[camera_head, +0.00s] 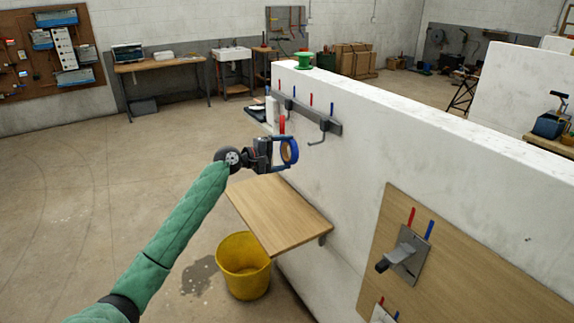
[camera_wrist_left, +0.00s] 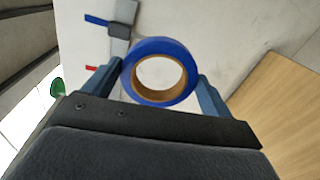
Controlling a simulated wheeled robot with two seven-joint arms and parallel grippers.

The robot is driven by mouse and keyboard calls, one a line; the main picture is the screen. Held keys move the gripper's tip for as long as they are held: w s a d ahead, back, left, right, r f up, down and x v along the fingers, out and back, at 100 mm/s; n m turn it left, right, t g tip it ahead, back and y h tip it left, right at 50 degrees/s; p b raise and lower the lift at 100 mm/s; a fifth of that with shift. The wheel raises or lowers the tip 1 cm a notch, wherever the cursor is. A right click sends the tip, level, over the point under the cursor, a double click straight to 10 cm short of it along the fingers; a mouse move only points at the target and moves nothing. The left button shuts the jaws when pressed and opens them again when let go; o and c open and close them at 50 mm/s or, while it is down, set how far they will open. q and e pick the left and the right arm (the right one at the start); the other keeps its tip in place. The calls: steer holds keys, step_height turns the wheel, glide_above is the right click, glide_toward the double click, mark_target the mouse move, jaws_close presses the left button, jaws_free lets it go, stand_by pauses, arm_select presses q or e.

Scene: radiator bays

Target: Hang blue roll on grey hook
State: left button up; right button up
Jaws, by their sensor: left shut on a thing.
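The blue roll (camera_head: 289,151) is a ring of blue tape with a brown core. My left gripper (camera_head: 280,152) is shut on it and holds it in the air above the wooden shelf, left of the white wall. In the left wrist view the blue roll (camera_wrist_left: 160,72) sits between the two fingers of the left gripper (camera_wrist_left: 161,84), its hole facing the camera. The grey hook (camera_head: 320,134) hangs from a grey rail on the wall, right of and apart from the roll. Grey metal of the rail (camera_wrist_left: 120,28) shows beyond the roll. My right gripper is not in view.
A wooden shelf (camera_head: 278,212) juts from the wall below the roll. A yellow bucket (camera_head: 243,268) stands on the floor under it. A wooden panel with a grey bracket (camera_head: 408,254) is at the right. A green spool (camera_head: 303,61) stands on the wall top.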

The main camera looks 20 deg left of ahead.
arm_select(q)
steer(key=shift+w+d+t, duration=0.15)
steer(key=shift+w+t, duration=0.35)
steer(key=shift+t, duration=0.3)
steer(key=shift+w+d+r, duration=0.1)
steer(key=shift+w+d, duration=0.35)
steer(key=x, duration=0.7)
steer(key=shift+w+d+f, duration=0.2)
steer(key=shift+d+f, duration=0.05)
steer(key=shift+f, duration=0.05)
steer(key=shift+w+d+f+b, duration=0.35)
steer(key=shift+w+f+b, duration=0.15)
steer(key=shift+f+b, duration=0.35)
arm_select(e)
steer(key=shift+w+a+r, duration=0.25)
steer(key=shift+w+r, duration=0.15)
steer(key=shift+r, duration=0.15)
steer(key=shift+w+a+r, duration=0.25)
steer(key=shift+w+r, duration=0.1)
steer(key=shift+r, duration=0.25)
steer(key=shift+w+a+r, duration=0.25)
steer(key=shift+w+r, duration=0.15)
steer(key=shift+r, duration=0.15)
